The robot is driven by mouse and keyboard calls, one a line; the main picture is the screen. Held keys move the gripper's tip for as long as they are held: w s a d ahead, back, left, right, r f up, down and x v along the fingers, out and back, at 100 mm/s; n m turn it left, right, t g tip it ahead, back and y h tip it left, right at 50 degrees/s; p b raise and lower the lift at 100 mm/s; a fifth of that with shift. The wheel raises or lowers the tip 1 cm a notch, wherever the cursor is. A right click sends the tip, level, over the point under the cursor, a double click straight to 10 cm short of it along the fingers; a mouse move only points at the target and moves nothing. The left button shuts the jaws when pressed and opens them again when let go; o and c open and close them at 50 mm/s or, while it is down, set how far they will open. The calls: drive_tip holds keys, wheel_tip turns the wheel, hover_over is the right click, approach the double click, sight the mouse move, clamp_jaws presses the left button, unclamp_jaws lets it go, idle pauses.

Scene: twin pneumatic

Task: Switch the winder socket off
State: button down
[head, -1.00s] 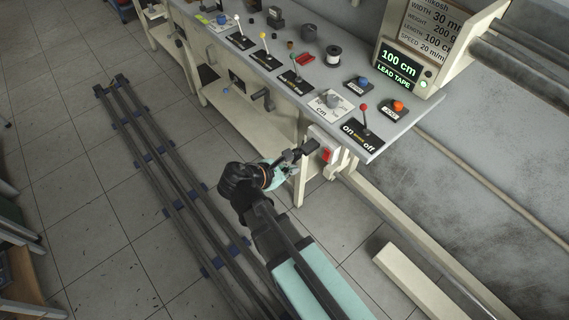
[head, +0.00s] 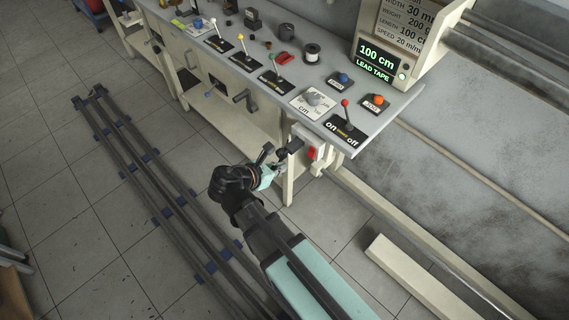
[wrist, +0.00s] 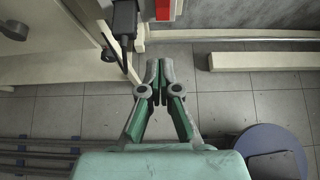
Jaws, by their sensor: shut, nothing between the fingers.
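The winder socket (head: 318,142) is a pale box on the bench's front leg, below the tabletop corner. Its red switch (head: 312,152) faces outward, and a black plug (head: 293,146) sits beside it on the left. In the wrist view the red switch (wrist: 164,10) is at the top edge and the black plug (wrist: 124,18) is left of it. My gripper (head: 281,166) is just left of and below the socket in the head view. In the wrist view my gripper (wrist: 157,66) has its fingertips together and empty, apart from the switch. I cannot tell the switch's position.
The grey bench top (head: 300,75) above carries levers and knobs, including an on/off lever (head: 346,112). A pale beam (head: 420,275) lies on the floor to the right. In the wrist view, a round blue-grey object (wrist: 268,150) is at lower right. Open tiled floor lies below.

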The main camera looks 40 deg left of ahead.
sight(311, 152)
drive_tip(key=a+p+x, duration=0.1)
drive_tip(key=p+x, duration=0.2)
drive_tip(key=x, duration=0.9)
drive_tip(key=shift+w+d+r, duration=0.3)
drive_tip(key=shift+w+d, duration=0.1)
drive_tip(key=shift+d, duration=0.05)
